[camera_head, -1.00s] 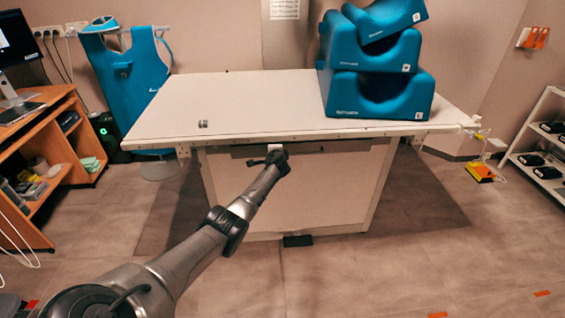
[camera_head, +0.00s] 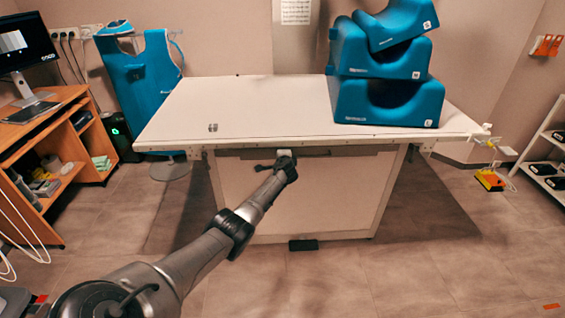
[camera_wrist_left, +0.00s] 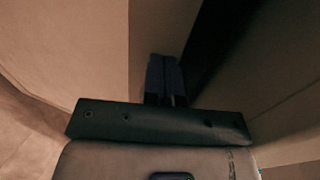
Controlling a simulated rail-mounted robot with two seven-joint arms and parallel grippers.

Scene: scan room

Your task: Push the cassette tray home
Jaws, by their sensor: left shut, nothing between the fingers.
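The exam table (camera_head: 240,100) has a grey strip (camera_head: 345,153) under the front edge of its top, which looks like the front of the cassette tray. How far the tray stands out is hard to tell. My left gripper (camera_head: 285,155) is at this strip, just below the tabletop. The wrist and a small white piece cover the contact, so touching or apart is unclear. In the left wrist view the dark fingers (camera_wrist_left: 164,80) are together and hold nothing, pointing at a pale surface beside a dark band. My right gripper is out of view.
Blue foam positioners (camera_head: 385,100) are stacked on the table's right end. A small grey object (camera_head: 213,127) lies near its front left edge. A wooden desk (camera_head: 60,130) stands left, a shelf rack (camera_head: 545,165) right. The floor before the table is clear apart from a black pedal (camera_head: 303,245).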

